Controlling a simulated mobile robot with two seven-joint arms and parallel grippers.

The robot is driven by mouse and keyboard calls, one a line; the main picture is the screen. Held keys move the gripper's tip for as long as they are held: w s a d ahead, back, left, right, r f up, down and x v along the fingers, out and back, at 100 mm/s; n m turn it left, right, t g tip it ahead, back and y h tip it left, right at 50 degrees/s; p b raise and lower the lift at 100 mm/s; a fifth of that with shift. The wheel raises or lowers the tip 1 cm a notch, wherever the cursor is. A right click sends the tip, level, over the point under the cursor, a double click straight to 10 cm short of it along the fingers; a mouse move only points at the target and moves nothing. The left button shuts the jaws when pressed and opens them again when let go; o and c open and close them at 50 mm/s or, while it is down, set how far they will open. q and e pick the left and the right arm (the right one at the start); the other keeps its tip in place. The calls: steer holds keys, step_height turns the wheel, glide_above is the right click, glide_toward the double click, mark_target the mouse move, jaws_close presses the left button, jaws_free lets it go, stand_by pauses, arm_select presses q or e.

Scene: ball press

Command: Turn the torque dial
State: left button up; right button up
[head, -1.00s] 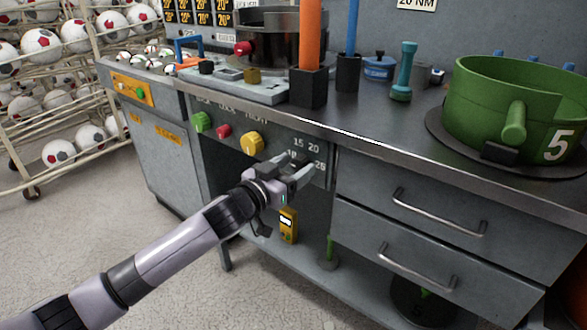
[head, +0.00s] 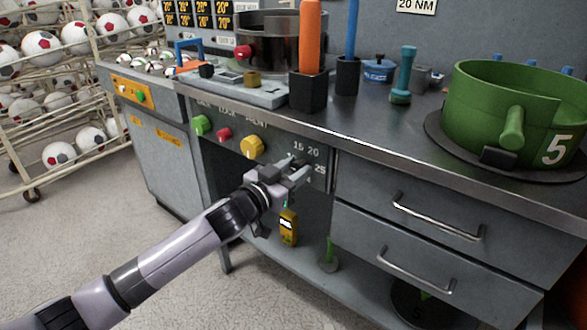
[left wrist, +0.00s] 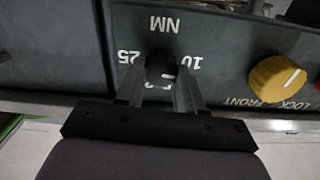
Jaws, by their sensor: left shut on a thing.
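The torque dial (left wrist: 161,66) is a small black knob with a pale mark on the dark front panel. In the left wrist view it sits between my two fingers, with the numbers 10 and 25 and the letters NM around it upside down. My left gripper (left wrist: 158,88) is shut on the dial. In the head view the left gripper (head: 300,171) reaches the panel just below the printed 15 and 20, and its fingers hide most of the dial. My right gripper is in neither view.
A yellow knob (head: 252,147), a red knob (head: 224,135) and a green knob (head: 201,124) are left of the dial. The yellow one also shows in the left wrist view (left wrist: 277,79). Drawers with bar handles (head: 438,217) are to the right. A 20 NM sign (head: 417,5) hangs above.

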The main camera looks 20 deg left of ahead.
arm_select(q)
steer(key=shift+m+p, duration=0.45)
steer(key=shift+m, duration=0.65)
steer(key=shift+m+p, duration=0.65)
steer(key=shift+m, duration=0.25)
steer(key=m+p, duration=0.1)
steer(key=m, duration=0.1)
steer(key=shift+d+m, duration=0.1)
steer(key=shift+m, duration=0.3)
steer(key=m, duration=0.2)
steer(key=shift+m+p, duration=0.4)
steer(key=m, duration=0.3)
steer(key=shift+f+m+p, duration=0.15)
steer(key=shift+m+p, duration=0.15)
steer(key=shift+p, duration=0.05)
steer(key=shift+f+m+p, duration=0.2)
steer(key=shift+m+p, duration=0.1)
steer(key=shift+m, duration=4.5)
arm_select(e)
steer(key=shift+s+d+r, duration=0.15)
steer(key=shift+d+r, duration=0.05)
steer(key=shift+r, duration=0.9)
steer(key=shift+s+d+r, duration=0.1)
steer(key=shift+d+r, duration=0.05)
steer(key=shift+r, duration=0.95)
